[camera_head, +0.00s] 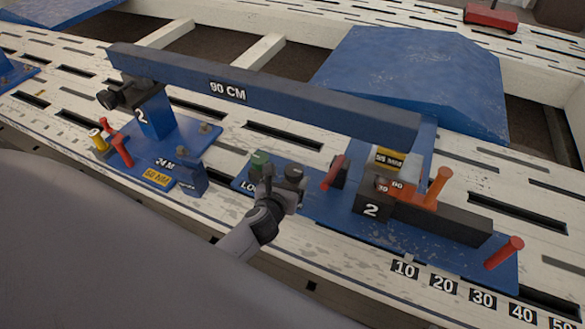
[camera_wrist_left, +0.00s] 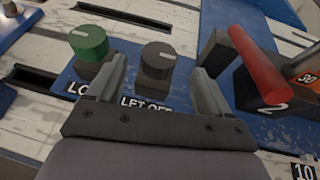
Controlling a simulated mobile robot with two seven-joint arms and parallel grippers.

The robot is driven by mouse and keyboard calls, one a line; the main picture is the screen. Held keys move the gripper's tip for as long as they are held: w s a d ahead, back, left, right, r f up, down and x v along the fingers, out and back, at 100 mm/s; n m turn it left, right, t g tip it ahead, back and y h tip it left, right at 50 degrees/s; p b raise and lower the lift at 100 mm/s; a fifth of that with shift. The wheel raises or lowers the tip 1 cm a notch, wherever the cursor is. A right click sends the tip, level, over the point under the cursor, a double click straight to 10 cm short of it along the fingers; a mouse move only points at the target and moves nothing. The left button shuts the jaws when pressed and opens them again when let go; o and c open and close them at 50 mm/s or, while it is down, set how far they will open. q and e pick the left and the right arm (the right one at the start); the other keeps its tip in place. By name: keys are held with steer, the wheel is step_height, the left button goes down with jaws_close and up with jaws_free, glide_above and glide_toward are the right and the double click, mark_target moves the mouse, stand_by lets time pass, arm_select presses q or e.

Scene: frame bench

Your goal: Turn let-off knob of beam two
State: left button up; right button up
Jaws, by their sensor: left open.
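The let-off knob is a dark round knob (camera_wrist_left: 158,56) with a pale pointer line, on a dark block above a "LET OFF" label. In the head view the knob (camera_head: 293,172) sits on the blue base plate of beam two (camera_head: 333,207). My left gripper (camera_head: 284,187) is at the knob. In the left wrist view the left gripper (camera_wrist_left: 160,85) is open, with one finger on each side of the knob and visible gaps. The fingers partly cover the label. Beam two (camera_head: 260,90) is a long dark bar marked "90 CM". My right gripper is not in view.
A green knob (camera_wrist_left: 88,42) stands close left of the let-off knob. A red lever (camera_wrist_left: 258,63) is to the right. Blue mats (camera_head: 410,80) lie behind the beam.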

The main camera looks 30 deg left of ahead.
mark_target(294, 170)
arm_select(q)
steer(key=shift+w+a+f+b, duration=0.15)
steer(key=shift+w+f+b, duration=0.2)
steer(key=shift+w, duration=0.15)
steer(key=b+x, duration=0.2)
steer(key=x, duration=0.2)
steer(key=shift+w+f, duration=0.15)
steer(key=shift+w, duration=0.1)
steer(key=shift+w+a+f+b, duration=0.1)
steer(key=shift+w+f+b, duration=0.05)
steer(key=shift+w+b, duration=0.35)
steer(key=shift+w, duration=0.2)
steer(key=c, duration=1)
steer(key=shift+o, duration=0.2)
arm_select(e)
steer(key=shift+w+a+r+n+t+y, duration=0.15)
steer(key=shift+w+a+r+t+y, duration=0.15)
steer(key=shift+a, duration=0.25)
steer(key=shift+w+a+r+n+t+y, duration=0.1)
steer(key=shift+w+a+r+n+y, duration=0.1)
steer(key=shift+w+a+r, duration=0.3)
